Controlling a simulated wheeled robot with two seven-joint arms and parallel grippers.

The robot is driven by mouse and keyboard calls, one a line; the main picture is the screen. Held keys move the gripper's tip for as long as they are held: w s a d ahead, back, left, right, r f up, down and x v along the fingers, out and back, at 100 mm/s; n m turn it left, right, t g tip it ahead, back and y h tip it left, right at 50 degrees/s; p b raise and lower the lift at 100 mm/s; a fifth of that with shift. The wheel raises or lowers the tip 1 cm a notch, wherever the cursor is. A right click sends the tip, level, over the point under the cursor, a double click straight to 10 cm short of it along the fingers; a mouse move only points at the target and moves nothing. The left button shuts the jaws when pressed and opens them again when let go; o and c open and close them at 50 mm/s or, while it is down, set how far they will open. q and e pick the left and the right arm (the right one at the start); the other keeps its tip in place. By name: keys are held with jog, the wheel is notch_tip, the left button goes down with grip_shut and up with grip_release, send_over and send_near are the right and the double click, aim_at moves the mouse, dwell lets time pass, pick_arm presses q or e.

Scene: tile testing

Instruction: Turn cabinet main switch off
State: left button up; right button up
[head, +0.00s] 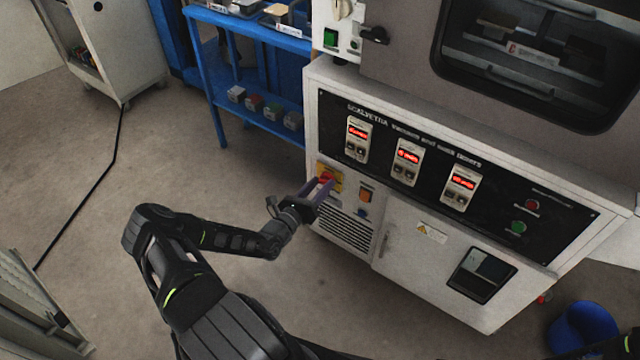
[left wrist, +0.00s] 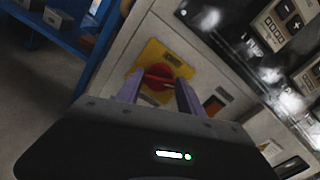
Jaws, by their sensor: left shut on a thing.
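The cabinet main switch (head: 327,178) is a red rotary knob on a yellow plate, on the lower left of the cabinet front. It also shows in the left wrist view (left wrist: 156,77), where the red handle lies across between my two fingers. My left gripper (head: 326,186) is at the switch, with its fingers shut on the red knob. The fingers hide part of the knob in the head view. My right gripper is not in view.
The cabinet (head: 420,215) has a black panel with several lit red displays. An orange switch (head: 366,194) sits just right of the main switch, above a vent grille (head: 345,228). A blue shelf (head: 262,112) stands to the left. The floor (head: 110,190) between is clear except for a cable.

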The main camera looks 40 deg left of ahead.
pick_arm(q)
jog(key=n, duration=0.2)
jog(key=shift+n, duration=0.4)
jog(key=n, duration=0.3)
jog(key=shift+a+f+n, duration=0.1)
jog(key=shift+n, duration=0.2)
jog(key=n, duration=0.6)
jog(key=shift+f+n, duration=0.15)
jog(key=shift+n, duration=0.25)
jog(key=o, duration=1.4)
jog(key=s+p, duration=0.1)
jog(key=s, duration=0.7)
